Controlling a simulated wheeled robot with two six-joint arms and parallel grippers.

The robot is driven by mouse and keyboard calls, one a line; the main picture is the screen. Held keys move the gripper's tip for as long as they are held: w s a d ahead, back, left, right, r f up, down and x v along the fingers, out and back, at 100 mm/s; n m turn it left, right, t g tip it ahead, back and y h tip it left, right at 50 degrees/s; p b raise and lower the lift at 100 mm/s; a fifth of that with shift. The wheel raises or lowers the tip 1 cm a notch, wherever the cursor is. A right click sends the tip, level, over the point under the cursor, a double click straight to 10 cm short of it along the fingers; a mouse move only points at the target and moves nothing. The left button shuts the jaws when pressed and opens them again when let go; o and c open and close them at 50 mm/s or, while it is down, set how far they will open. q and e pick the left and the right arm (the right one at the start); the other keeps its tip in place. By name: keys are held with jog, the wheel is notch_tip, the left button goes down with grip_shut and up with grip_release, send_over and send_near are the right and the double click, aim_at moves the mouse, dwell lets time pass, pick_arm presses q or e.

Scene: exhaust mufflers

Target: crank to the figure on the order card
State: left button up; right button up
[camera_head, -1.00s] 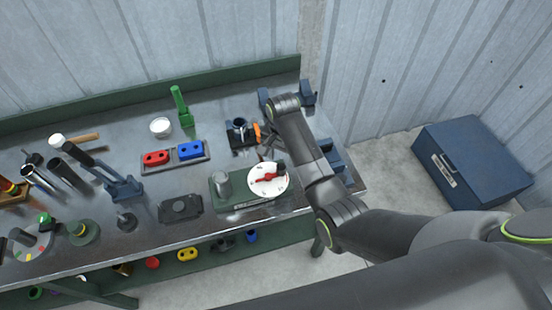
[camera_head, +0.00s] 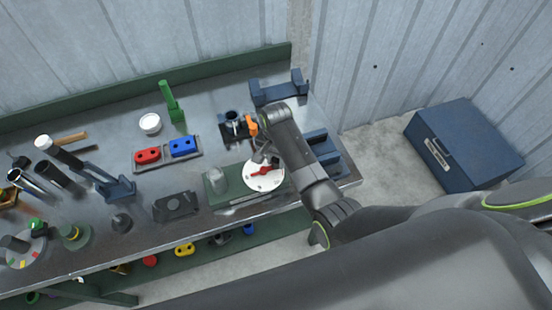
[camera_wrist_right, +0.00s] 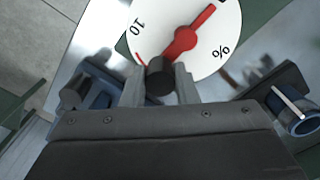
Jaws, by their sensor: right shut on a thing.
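A white round dial (camera_head: 262,181) with a red pointer (camera_head: 263,171) sits on a green base at the bench's front right. In the right wrist view the dial (camera_wrist_right: 213,48) shows "10" and "%" at its rim, and the red pointer (camera_wrist_right: 187,38) lies between them. A black crank knob (camera_wrist_right: 160,76) stands at the dial's rim. My right gripper (camera_wrist_right: 160,84) is shut on this knob, a finger on each side. In the head view my right gripper (camera_head: 262,155) is at the dial's far edge, partly hidden by its arm. I cannot make out an order card. My left gripper is out of view.
A grey cylinder (camera_head: 218,178) stands left of the dial. Blue brackets (camera_head: 280,88) are behind and right of my arm. A tray with a red block (camera_head: 147,156) and a blue block (camera_head: 183,147) lies further left. A blue chest (camera_head: 462,145) stands on the floor.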

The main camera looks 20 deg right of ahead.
jog(key=shift+w, duration=0.1)
jog(key=shift+c, duration=0.5)
